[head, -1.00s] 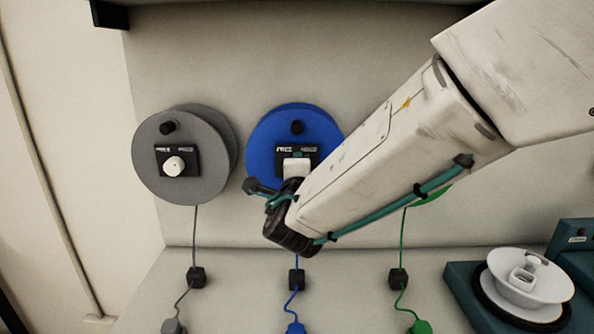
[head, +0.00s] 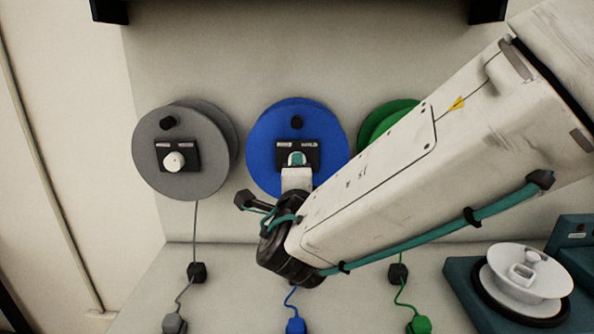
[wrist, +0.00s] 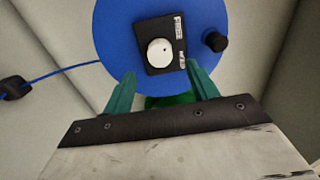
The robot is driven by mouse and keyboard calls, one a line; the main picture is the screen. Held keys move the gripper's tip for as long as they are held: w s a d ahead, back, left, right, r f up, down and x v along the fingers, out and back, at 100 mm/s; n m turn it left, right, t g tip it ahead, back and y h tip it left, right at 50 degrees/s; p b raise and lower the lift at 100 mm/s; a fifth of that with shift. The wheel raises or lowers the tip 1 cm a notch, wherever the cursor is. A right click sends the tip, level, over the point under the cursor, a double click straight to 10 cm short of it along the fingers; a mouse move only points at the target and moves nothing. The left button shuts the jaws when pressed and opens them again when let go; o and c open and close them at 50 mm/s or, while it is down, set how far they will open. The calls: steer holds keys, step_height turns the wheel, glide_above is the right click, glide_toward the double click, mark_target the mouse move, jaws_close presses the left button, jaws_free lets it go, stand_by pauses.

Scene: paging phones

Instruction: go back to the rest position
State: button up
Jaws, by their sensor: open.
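My gripper shows in the wrist view (wrist: 161,88) with two teal fingers spread apart and nothing between them. It is in front of the blue disc-shaped phone (wrist: 120,40), whose black panel carries a white round knob (wrist: 160,52). The fingers look apart from the knob. In the head view the blue phone (head: 268,150) is on the back wall, and my arm reaches in from the right. The gripper's white body covers the lower part of the blue phone there, and a teal fingertip shows in front of its panel.
A grey disc phone (head: 205,130) is on the wall at left. A green disc (head: 378,118) is partly behind my arm. Grey, blue and green cords hang to the shelf. A white round device (head: 520,290) sits on a teal base (head: 460,290) at lower right.

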steer(key=shift+s, duration=0.65)
